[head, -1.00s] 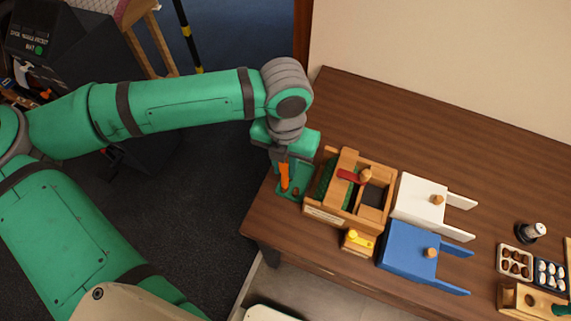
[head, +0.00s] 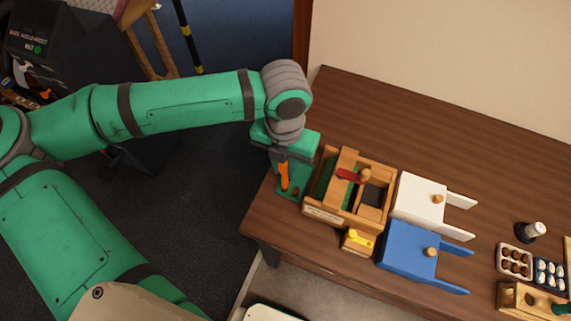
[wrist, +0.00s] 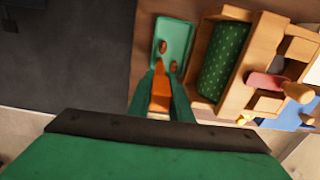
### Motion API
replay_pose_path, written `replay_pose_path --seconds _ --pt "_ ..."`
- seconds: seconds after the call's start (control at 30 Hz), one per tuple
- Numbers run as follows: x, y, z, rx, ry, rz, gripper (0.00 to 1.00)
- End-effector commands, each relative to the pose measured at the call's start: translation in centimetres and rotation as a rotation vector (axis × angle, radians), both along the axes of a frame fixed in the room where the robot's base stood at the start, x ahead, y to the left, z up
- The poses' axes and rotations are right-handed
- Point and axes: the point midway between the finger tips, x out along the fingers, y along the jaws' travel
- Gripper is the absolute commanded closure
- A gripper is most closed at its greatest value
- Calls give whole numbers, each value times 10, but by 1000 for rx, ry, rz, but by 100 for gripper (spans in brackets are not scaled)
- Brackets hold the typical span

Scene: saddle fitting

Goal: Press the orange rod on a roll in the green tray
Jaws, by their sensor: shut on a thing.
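My gripper (wrist: 160,92) is shut on the orange rod (wrist: 160,98), which shows between its two green fingers. In the head view the rod (head: 284,176) points down over the green tray (head: 280,192), at the left end of the table. In the wrist view the tray (wrist: 177,34) lies just beyond the fingertips. Two brown rolls show in it, one farther off (wrist: 162,46) and one nearer the fingertips (wrist: 173,67). One roll (head: 296,191) shows beside the rod in the head view. I cannot tell whether the rod's tip touches a roll; the fingers hide part of it.
A wooden frame (head: 345,158) with a green patterned roller (wrist: 222,62) stands close to the right of the tray. Beyond it are a yellow-topped block (head: 359,240), a white box (head: 419,198) and a blue box (head: 407,250). The table's back is clear.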

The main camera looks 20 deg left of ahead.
Motion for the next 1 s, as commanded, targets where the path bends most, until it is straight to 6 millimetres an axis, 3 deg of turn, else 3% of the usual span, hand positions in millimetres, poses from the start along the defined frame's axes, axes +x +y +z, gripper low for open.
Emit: replay_pose_path --seconds 1.0 --pt "0 0 -12 0 0 0 98"
